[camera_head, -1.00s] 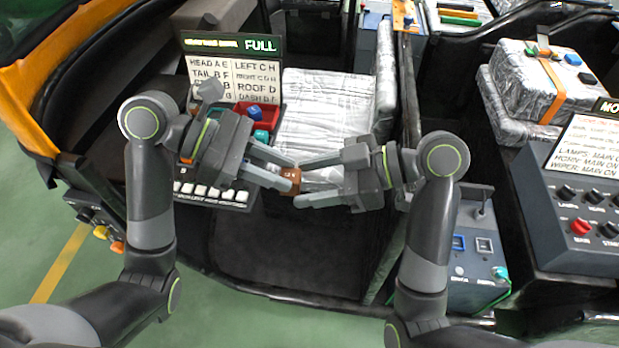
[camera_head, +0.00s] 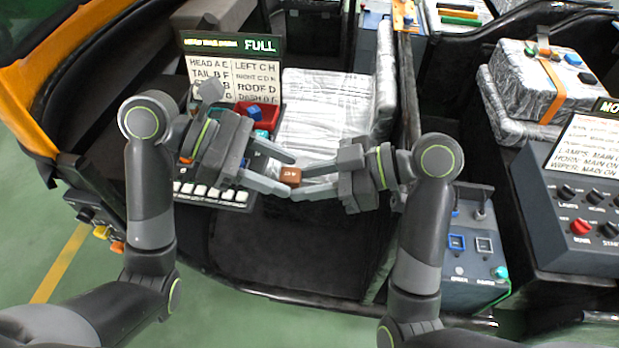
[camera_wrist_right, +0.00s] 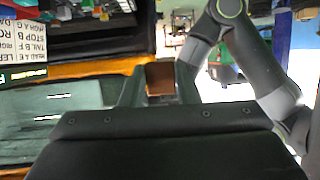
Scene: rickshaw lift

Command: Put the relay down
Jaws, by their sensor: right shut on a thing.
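The relay is a small brown block (camera_head: 290,176) between my two grippers, held up in front of the silver-wrapped seat. It also shows brown between the fingers in the right wrist view (camera_wrist_right: 160,78). My right gripper (camera_head: 302,180) is shut on it from the right. My left gripper (camera_head: 291,174) is open, with one finger above and one below the relay's left side, and is still close around it. Whether a left finger touches the relay I cannot tell.
A sign reading FULL (camera_head: 232,44) and a label board (camera_head: 209,78) stand behind the left gripper. A red tray (camera_head: 268,118) with small blocks sits beside them. The silver-wrapped seat (camera_head: 325,105) is bare. A control panel (camera_head: 590,215) is at right. The dark floor below the grippers is clear.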

